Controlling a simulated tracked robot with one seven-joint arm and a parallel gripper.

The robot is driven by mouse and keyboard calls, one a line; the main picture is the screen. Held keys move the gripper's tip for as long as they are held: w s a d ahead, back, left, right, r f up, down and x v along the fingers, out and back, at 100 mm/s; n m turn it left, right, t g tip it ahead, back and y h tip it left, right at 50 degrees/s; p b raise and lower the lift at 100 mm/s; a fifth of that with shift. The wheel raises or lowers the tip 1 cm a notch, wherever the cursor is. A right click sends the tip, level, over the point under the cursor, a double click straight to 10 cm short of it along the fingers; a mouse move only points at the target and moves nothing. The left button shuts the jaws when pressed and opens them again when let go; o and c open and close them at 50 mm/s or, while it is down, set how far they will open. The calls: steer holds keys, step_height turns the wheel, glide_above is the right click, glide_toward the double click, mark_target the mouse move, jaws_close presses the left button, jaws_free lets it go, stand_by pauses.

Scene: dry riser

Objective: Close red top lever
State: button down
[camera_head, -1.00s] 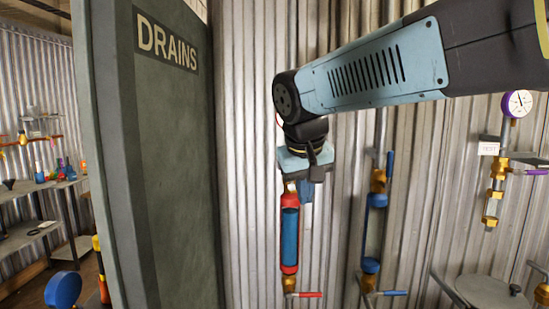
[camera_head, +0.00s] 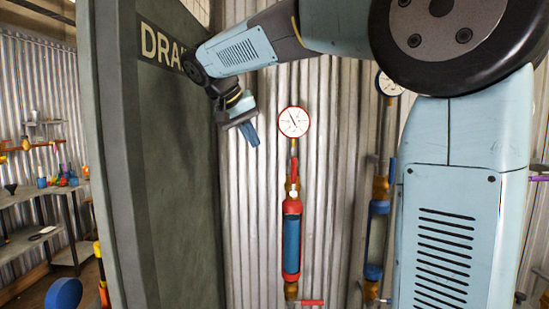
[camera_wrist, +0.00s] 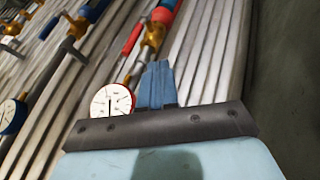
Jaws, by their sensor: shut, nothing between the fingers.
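The red riser (camera_head: 291,242) stands upright on the corrugated wall, with a round red-rimmed gauge (camera_head: 293,121) on top. In the wrist view, the red top lever (camera_wrist: 133,36) lies beside the brass valve (camera_wrist: 152,36), roughly along the pipe. My gripper (camera_head: 254,137) is shut and empty, left of the gauge and above the top valve. It touches nothing I can see. Its blue fingers (camera_wrist: 156,88) appear beside the gauge (camera_wrist: 113,101) in the wrist view.
The green DRAINS door (camera_head: 172,170) stands close left of my gripper. A blue riser (camera_head: 376,235) with its own gauge is to the right, partly hidden by my arm. A red bottom lever (camera_head: 312,302) points right. Shelves stand far left.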

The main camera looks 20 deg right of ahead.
mark_target(294, 170)
steer(key=w+d+f, duration=0.2)
steer(key=d+f, duration=0.5)
steer(key=d, duration=0.2)
steer(key=shift+w+f, duration=0.3)
steer(key=shift+f, duration=0.1)
steer(key=shift+a, duration=0.1)
